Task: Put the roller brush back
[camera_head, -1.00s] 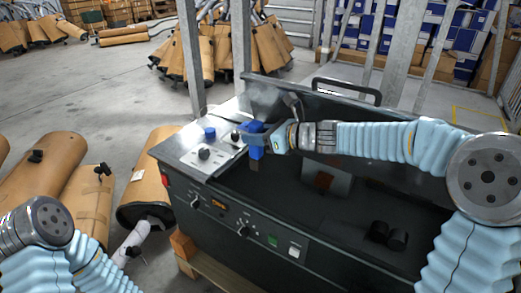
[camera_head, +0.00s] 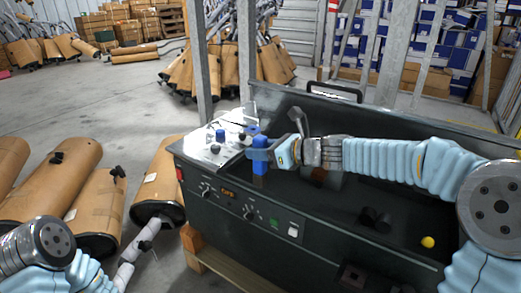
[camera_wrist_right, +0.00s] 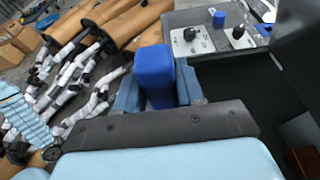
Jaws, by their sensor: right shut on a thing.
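A bright blue block-like piece, which I take for the handle of the roller brush (camera_head: 259,170), is held upright in my right gripper (camera_head: 262,153). It is above the near-left part of the dark open machine trough (camera_head: 345,248). In the right wrist view the blue handle (camera_wrist_right: 154,75) stands between the two fingers of my right gripper (camera_wrist_right: 158,92), which is shut on it. The brush's lower end is hidden in that view. My left arm shows at the lower left of the head view, but its gripper is out of frame.
The machine's left top panel (camera_head: 213,153) carries several knobs. Open floor lies behind left.

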